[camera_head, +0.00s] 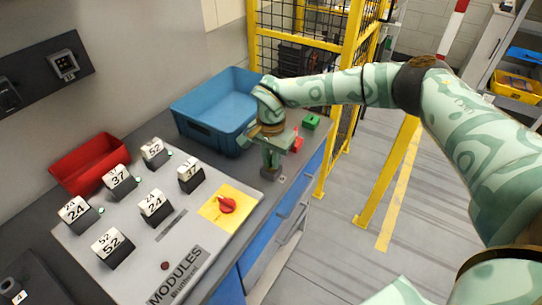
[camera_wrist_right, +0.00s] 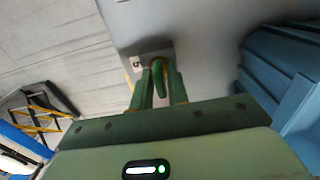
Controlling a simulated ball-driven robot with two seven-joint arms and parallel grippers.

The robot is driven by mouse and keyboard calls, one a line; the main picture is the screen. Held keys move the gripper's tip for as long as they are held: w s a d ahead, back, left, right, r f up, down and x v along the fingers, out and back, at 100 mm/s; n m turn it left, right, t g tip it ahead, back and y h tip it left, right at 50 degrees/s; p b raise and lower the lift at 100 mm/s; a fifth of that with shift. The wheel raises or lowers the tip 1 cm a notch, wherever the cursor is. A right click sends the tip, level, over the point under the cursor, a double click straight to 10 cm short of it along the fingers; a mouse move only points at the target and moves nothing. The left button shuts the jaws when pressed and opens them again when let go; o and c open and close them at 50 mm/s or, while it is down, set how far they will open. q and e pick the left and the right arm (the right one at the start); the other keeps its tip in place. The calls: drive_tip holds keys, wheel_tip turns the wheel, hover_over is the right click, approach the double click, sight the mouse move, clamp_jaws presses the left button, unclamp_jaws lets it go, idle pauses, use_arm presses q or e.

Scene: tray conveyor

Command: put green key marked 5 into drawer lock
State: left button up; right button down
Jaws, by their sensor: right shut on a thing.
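My right gripper (camera_head: 270,168) points down at the front right of the grey worktop. In the right wrist view its two fingers (camera_wrist_right: 160,92) are closed around a slim green piece (camera_wrist_right: 158,82), which looks like the key; no 5 can be read on it. The piece's far end meets a small grey block (camera_wrist_right: 141,55) with a tiny white label, too small to read surely. The block also shows under the fingertips in the head view (camera_head: 270,173). I cannot tell whether the piece is inside it or only touching. My left gripper is out of view.
A blue crate (camera_head: 190,118) and a red bin (camera_head: 65,170) stand at the back. A modules panel (camera_head: 185,262) carries several numbered blocks and a red knob (camera_head: 227,205). A green block (camera_head: 311,121) and a red one (camera_head: 297,143) sit beyond my gripper. Blue drawer fronts (camera_head: 255,245) lie below.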

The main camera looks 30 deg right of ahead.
sight(271, 156)
drive_tip(key=c, duration=1.3)
unclamp_jaws()
wheel_tip(271, 156, up, 16)
drive_tip(key=p, duration=0.2)
drive_tip(key=shift+r+p, duration=0.1)
drive_tip(key=shift+p, duration=0.25)
